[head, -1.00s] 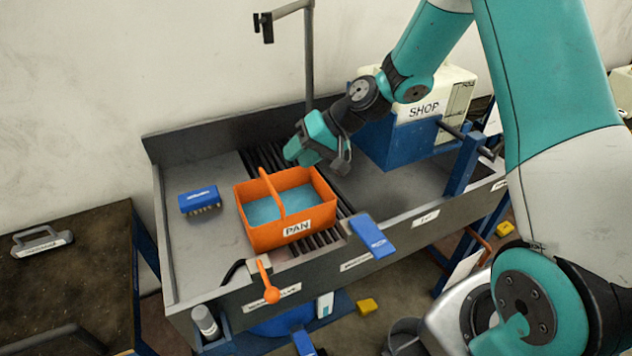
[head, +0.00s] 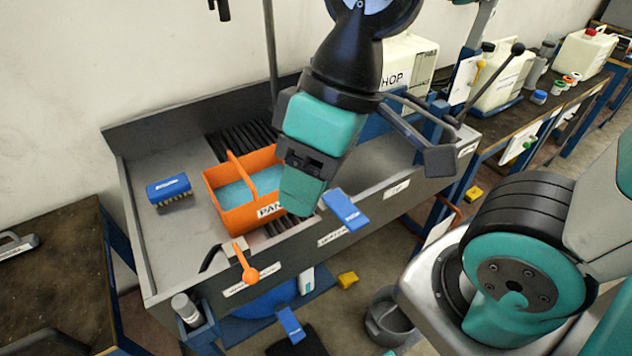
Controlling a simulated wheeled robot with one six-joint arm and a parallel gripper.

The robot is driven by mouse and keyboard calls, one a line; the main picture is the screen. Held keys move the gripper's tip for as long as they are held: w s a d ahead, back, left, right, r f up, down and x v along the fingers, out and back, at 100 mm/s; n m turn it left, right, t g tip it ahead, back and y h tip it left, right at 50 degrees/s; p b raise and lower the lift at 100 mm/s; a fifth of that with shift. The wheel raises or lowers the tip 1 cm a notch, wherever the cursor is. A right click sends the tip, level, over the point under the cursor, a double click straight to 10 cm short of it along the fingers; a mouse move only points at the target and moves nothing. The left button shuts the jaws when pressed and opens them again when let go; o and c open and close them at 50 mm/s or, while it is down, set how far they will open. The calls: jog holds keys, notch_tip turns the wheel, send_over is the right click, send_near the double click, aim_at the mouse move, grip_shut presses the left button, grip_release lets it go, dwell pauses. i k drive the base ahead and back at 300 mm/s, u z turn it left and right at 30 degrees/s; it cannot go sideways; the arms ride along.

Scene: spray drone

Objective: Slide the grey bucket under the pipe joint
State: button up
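The grey bucket (head: 388,318) stands on the floor in front of the sink bench, low in the head view. Its right side is partly hidden behind my own arm and base. A copper-coloured bent pipe (head: 441,232) shows under the right end of the bench; I cannot tell whether it is the pipe joint.
An orange pan (head: 222,214) with blue liquid sits on the bench, partly behind my gripper. A blue brush (head: 169,189) lies to its left. A blue pedal-like lever (head: 345,210) sticks out in front.

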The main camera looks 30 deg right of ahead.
aim_at(386, 324)
jog(key=z, duration=0.1)
jog(key=k, duration=0.85)
jog(key=z, duration=0.95)
jog(key=k, duration=0.75)
jog(key=u, duration=0.5)
jog(key=i, duration=1.1)
jog(key=z, duration=0.65)
